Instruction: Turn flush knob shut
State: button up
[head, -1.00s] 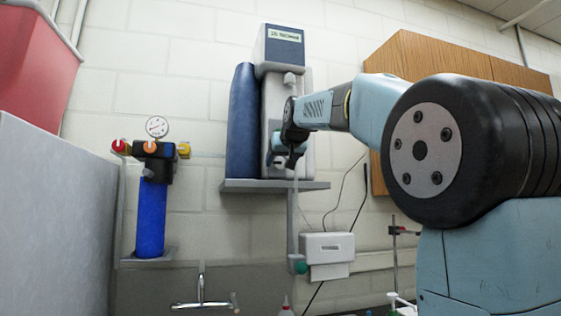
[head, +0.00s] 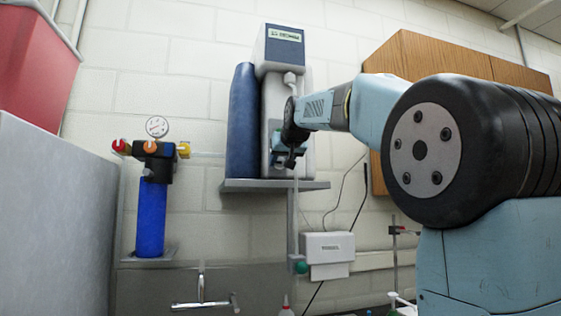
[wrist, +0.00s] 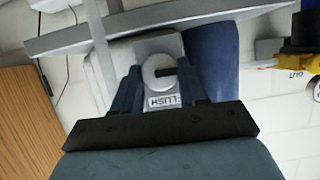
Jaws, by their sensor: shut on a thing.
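In the wrist view, the flush knob (wrist: 157,72) is a round pale disc with a short dark bar across it, on a grey plate (wrist: 160,43) labelled "FLUSH". My gripper (wrist: 158,80) is shut on the knob, with one dark blue finger on each side. In the head view, my gripper (head: 289,160) is at the front of the white water unit (head: 272,108), above the shelf. The knob cannot be made out there, behind the gripper.
The shelf (head: 240,186) lies just below my gripper. A blue filter with gauge (head: 152,215) hangs further left. A wooden cabinet (head: 420,55) is at the right, and a tap (head: 202,300) is below.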

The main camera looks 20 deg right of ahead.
jog(key=shift+m, duration=0.3)
jog(key=m+y, duration=0.2)
jog(key=shift+d+m, duration=0.2)
jog(key=shift+m, duration=0.1)
jog(key=m+y, duration=0.2)
jog(key=m, duration=0.1)
jog(key=shift+d+f+t, duration=0.2)
jog(key=shift+t, duration=0.1)
jog(key=m, duration=0.1)
jog(key=m+y, duration=0.1)
jog(key=m+t+y, duration=0.1)
jog(key=m, duration=0.1)
jog(key=shift+d+f, duration=0.15)
jog(key=shift+f, duration=0.1)
jog(key=shift+f+m+t+y, duration=0.15)
jog(key=shift+m+t, duration=0.2)
jog(key=shift+m, duration=0.4)
jog(key=shift+f+m+t+y, duration=0.15)
jog(key=shift+m+t, duration=0.2)
jog(key=shift+m, duration=0.7)
jog(key=o, duration=0.8)
jog(key=shift+o, duration=1.1)
jog(key=shift+r, duration=0.15)
